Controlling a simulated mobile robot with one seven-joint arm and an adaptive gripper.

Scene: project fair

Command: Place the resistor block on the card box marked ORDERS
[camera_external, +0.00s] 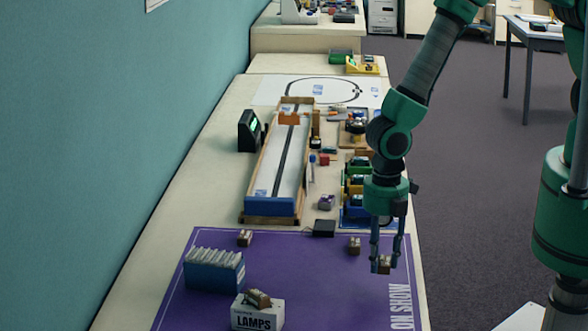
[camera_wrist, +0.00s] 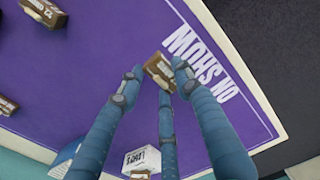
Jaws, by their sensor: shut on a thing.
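My gripper (camera_external: 383,262) is shut on a small brown block (camera_external: 384,265) with a pale top, held over the right side of the purple mat. The held block (camera_wrist: 158,71) also shows between the fingertips in the wrist view; I cannot read its label, so I cannot confirm it is the resistor block. Similar blocks stand on the mat, one at the back left (camera_external: 245,238) and one at the back right (camera_external: 354,245). Another (camera_external: 258,299) rests tilted on a white box marked LAMPS (camera_external: 257,317). A blue box of upright cards (camera_external: 213,276) stands behind it. I see no legible ORDERS marking.
The purple mat (camera_external: 310,268) marked ON SHOW has free room in its middle. A black block (camera_external: 324,228) and a long wooden-sided track (camera_external: 273,180) lie beyond its back edge. Coloured trays (camera_external: 356,190) stand to the track's right. A wall runs along the left.

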